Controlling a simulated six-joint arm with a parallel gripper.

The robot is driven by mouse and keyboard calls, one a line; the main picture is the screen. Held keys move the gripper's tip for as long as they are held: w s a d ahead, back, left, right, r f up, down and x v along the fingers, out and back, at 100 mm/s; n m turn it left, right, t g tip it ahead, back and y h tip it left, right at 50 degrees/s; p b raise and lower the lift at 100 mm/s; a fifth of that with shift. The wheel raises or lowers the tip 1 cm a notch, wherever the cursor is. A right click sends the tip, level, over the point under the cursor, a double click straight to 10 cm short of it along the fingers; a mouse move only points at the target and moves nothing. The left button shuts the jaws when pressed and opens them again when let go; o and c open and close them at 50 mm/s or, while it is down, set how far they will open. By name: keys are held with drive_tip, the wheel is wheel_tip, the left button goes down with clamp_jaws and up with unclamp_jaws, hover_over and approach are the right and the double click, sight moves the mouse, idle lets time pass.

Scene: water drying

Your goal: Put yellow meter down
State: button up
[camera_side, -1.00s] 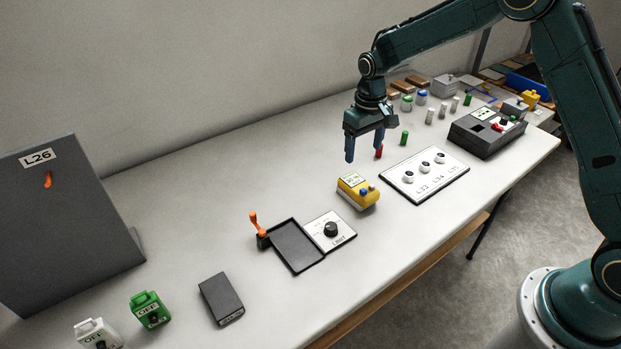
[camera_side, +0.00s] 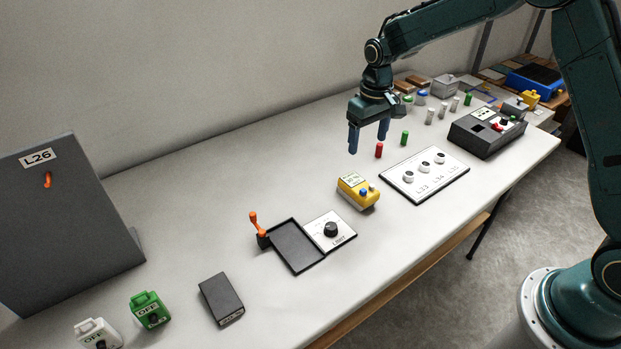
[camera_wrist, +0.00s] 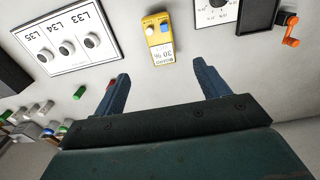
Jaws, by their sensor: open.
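The yellow meter (camera_side: 357,191) rests on the white table, between the white three-knob panel and the white dial panel. It has a small display and a blue and a white button on top. It also shows in the wrist view (camera_wrist: 159,38), beyond the fingertips and between their lines. My gripper (camera_side: 368,145) is open and empty, above the table and behind the meter, apart from it. Its two blue fingers also show spread in the wrist view (camera_wrist: 160,75).
The three-knob panel (camera_side: 424,175) lies right of the meter; the dial panel (camera_side: 330,231) and black tray (camera_side: 292,247) lie left. A black box (camera_side: 487,133) stands farther right.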

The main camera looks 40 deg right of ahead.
drive_tip(key=s+r+t, duration=0.3)
drive_tip(key=s+r, duration=1.2)
drive_tip(key=r, duration=0.2)
drive_tip(key=s+r+t, duration=0.1)
drive_tip(key=s+t, duration=0.1)
drive_tip(key=s, duration=1.5)
drive_tip(key=shift+s+a+r, duration=0.2)
drive_tip(key=shift+s+a, duration=0.1)
drive_tip(key=shift+a, duration=0.15)
